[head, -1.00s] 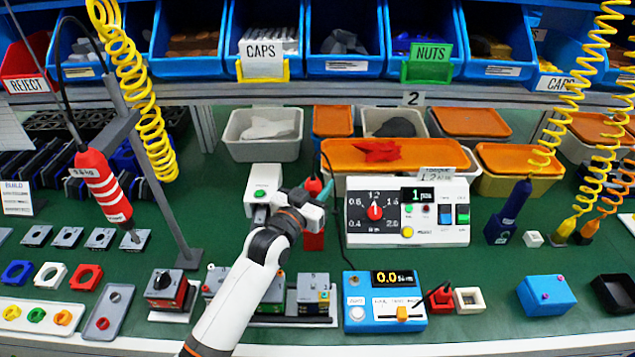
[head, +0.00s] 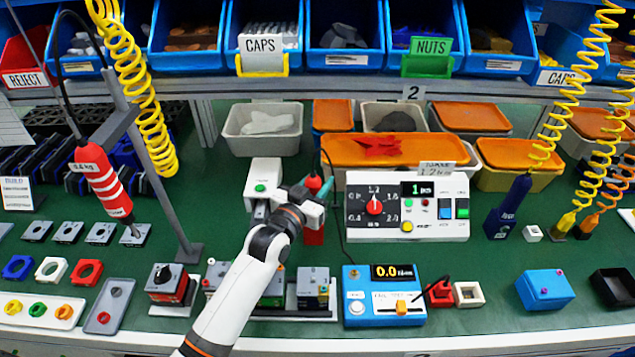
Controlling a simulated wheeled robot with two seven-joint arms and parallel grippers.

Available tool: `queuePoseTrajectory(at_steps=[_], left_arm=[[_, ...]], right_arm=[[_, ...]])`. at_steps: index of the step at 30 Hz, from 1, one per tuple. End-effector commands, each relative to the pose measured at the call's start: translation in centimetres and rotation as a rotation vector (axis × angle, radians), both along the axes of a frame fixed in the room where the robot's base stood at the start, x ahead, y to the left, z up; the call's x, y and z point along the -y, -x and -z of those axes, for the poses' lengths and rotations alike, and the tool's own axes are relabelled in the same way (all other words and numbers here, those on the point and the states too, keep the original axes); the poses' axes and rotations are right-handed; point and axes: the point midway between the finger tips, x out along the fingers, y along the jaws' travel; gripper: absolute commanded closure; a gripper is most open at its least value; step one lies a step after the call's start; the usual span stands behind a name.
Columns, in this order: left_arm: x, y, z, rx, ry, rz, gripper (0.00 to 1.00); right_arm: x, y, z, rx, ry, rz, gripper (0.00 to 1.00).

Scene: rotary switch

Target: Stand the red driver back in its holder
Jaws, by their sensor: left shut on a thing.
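The red driver (head: 314,184) is upright near the middle of the bench, its black cable rising from the top. My left gripper (head: 318,194) is shut on it, with the fingers and wrist hiding much of its body. The red holder (head: 314,236) stands directly below the gripper, partly behind my left wrist. The driver is lined up over the holder, but I cannot tell whether its lower end is inside. My right gripper is not in view.
A white tester with a dial (head: 407,206) stands close right of the holder, and a white press-like device (head: 264,185) close left. A blue torque meter (head: 384,296) is in front. Another red tool (head: 104,182) hangs at the left beside a grey post (head: 160,170).

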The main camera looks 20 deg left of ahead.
Motion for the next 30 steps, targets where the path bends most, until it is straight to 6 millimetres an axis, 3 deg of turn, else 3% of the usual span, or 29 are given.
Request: queuePoseTrajectory(at_steps=[21,22,23,25,30], left_arm=[[0.00,0.00,0.49,0.001,0.000,0.000,1.00],[0.00,0.00,0.50,0.001,0.000,0.000,0.68],[0.00,0.00,0.50,0.001,0.000,0.000,0.73],[0.00,0.00,0.52,0.000,0.000,0.000,0.73],[0.00,0.01,0.55,0.000,0.000,0.000,0.42]], right_arm=[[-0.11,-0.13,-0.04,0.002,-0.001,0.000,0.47],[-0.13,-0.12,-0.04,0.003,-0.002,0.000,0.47],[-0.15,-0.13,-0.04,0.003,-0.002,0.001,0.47],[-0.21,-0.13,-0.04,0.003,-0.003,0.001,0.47],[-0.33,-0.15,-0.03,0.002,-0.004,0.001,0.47]])
